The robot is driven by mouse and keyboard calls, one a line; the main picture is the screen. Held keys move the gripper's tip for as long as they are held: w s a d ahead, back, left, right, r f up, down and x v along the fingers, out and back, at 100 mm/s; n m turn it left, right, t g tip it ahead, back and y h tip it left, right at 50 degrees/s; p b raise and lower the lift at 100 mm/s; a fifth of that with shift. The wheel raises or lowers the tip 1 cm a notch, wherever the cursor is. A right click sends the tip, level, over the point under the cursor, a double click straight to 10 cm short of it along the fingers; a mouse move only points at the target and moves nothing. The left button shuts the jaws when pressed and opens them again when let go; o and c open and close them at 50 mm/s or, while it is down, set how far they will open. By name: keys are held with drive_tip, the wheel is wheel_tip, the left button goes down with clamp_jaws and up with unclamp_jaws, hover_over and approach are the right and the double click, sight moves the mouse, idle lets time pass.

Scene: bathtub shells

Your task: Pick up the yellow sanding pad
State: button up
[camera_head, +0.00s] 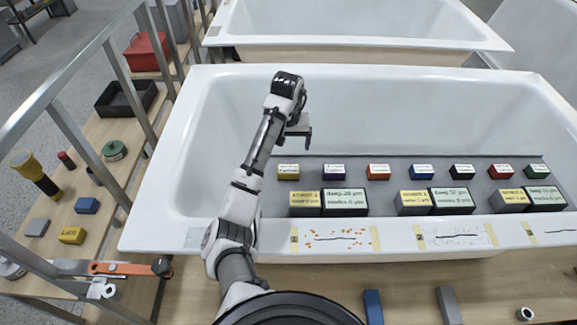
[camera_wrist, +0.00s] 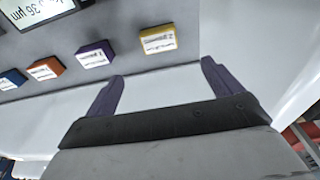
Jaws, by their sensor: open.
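The yellow sanding pad (camera_head: 288,171) is a small block with a white label. It lies at the left end of a row of coloured pads on a grey board in the near bathtub. In the wrist view the yellow pad (camera_wrist: 157,39) sits beyond the fingertips, roughly between them in line and apart from them. My gripper (camera_head: 300,129) is raised over the tub, behind the pad row in the head view. In the wrist view my gripper (camera_wrist: 162,70) has its two purple fingers spread with nothing between them.
A purple pad (camera_head: 334,171) is the yellow pad's nearest neighbour, with several other pads farther right. Larger two-coloured blocks (camera_head: 330,203) stand in front, near the white tub rim (camera_head: 400,245). Another yellow block (camera_head: 72,235) lies on the left shelf, behind a metal rail.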

drive_tip(key=b, duration=0.2)
hover_over(288, 168)
drive_tip(key=s, duration=0.1)
wheel_tip(288, 168, down, 8)
drive_tip(key=shift+r, duration=0.1)
drive_tip(key=f+b, duration=0.6)
drive_tip(key=b, duration=0.1)
drive_tip(key=shift+w, duration=0.4)
drive_tip(key=shift+d+r, duration=0.1)
drive_tip(key=c, duration=1.1)
drive_tip(key=shift+r, duration=0.1)
wheel_tip(288, 168, up, 20)
drive_tip(key=shift+f+p, duration=0.1)
drive_tip(key=shift+p, duration=0.4)
